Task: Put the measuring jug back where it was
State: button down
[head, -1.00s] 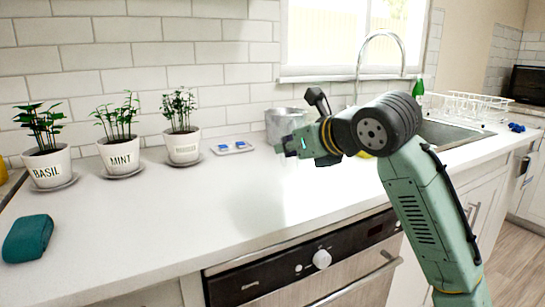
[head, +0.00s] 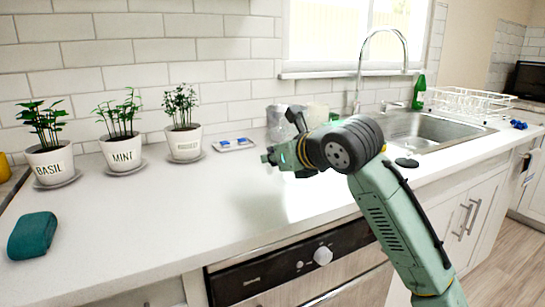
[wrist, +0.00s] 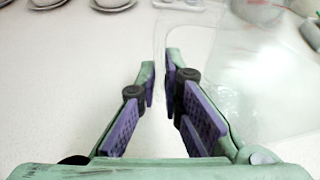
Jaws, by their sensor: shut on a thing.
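The measuring jug is clear and hard to make out. In the wrist view the jug (wrist: 245,75) shows as a see-through shape to the right of the fingers, with a faint edge running between the fingertips. My gripper (wrist: 158,78) is closed on part of it, seemingly its clear handle or wall; I cannot tell which. In the head view my gripper (head: 272,157) is over the counter, pointing left. There the jug is mostly hidden behind the gripper and arm, and its base cannot be seen clearly.
A grey pot (head: 278,124) stands by the wall behind my gripper. A small tray (head: 234,145) with blue pieces and several potted herbs are left of it. A teal cloth (head: 33,235) lies front left. The sink (head: 420,130) is right. The middle counter (head: 190,205) is clear.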

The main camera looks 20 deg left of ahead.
jog(key=c, duration=1.7)
grip_release()
jog(key=shift+f, duration=0.1)
